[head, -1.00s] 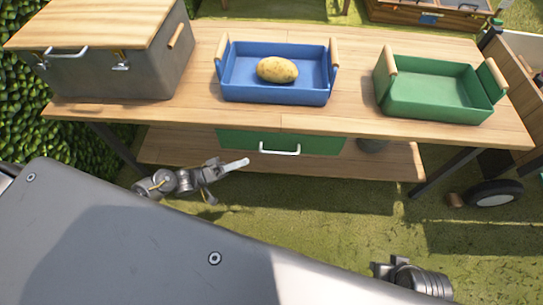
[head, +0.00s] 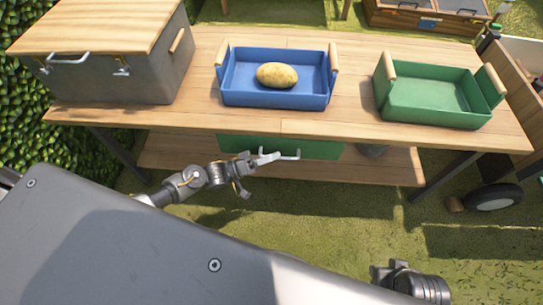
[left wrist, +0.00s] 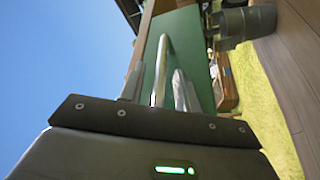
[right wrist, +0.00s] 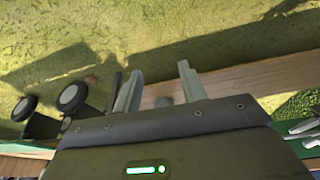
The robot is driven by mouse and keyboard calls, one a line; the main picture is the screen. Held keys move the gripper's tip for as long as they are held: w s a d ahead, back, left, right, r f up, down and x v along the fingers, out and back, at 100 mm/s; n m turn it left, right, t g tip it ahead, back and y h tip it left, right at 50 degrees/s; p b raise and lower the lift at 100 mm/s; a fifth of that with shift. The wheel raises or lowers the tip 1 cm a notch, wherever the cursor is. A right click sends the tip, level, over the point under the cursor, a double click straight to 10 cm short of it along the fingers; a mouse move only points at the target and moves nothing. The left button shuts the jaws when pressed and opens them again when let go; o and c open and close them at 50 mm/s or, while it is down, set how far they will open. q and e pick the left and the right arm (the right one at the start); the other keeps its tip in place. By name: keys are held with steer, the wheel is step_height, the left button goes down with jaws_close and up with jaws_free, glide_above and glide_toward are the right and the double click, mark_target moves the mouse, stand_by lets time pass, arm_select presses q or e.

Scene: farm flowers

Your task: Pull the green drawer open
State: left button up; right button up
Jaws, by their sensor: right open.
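The green drawer (head: 325,151) is under the wooden table top, with a pale bar handle (head: 291,155) on its front. It looks shut. My left gripper (head: 258,174) is open in front of the drawer, one finger overlapping the handle's left end. In the left wrist view the green drawer front (left wrist: 188,38) fills the middle, and the handle (left wrist: 163,62) runs between the two fingers, apart from a firm grip as far as I can see. My right gripper (right wrist: 157,80) is open and empty over the grass, away from the drawer.
On the table top (head: 190,120) stand a grey box with a wooden lid (head: 120,75), a blue tray (head: 275,99) with a potato (head: 277,75), and a green tray (head: 435,110). A lower shelf (head: 385,168) lies below the drawer. Grass in front is free.

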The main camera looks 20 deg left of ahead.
arm_select(q)
steer(key=shift+c, duration=0.3)
jaws_close()
arm_select(e)
steer(key=shift+r, duration=0.1)
